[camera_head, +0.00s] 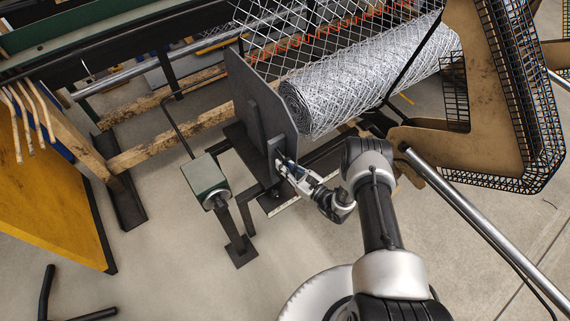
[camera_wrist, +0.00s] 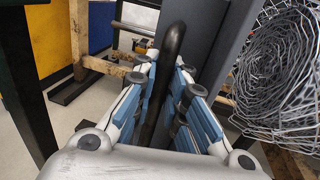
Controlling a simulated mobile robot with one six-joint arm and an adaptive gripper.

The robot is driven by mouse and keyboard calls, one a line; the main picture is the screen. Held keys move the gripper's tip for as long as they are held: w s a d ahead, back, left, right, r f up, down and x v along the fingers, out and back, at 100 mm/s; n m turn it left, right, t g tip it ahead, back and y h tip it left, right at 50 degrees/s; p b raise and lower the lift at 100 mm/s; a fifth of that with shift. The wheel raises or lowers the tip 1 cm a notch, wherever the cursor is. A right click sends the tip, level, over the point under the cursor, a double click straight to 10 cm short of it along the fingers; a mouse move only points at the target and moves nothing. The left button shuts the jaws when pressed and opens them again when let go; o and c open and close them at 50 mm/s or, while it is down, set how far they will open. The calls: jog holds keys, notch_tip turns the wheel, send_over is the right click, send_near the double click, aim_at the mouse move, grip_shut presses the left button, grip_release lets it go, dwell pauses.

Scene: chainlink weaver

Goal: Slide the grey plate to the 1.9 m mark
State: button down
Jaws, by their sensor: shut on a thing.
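The grey plate (camera_head: 262,100) stands upright on a dark base, at the end of a roll of wire mesh. A dark handle bar (camera_wrist: 172,48) stands on its near side. My gripper (camera_head: 284,166) is shut on this handle. In the wrist view the blue-padded fingers lie on both sides of the bar, and the plate (camera_wrist: 216,35) rises just behind and to the right. A pale scale strip (camera_head: 284,207) runs under the base. Its marks are too small to read, so the plate's position on it cannot be told.
The wire mesh roll (camera_head: 365,80) lies close to the plate's right side. A green box on a post (camera_head: 205,182) stands left of my gripper. A brown panel with a black guard (camera_head: 480,90) is at the right. The floor at lower left is mostly clear.

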jog(key=shift+w+d+f, duration=0.15)
jog(key=shift+d, duration=0.3)
jog(key=c, duration=1.9)
grip_release()
jog(key=shift+d, duration=0.1)
jog(key=v, duration=1.2)
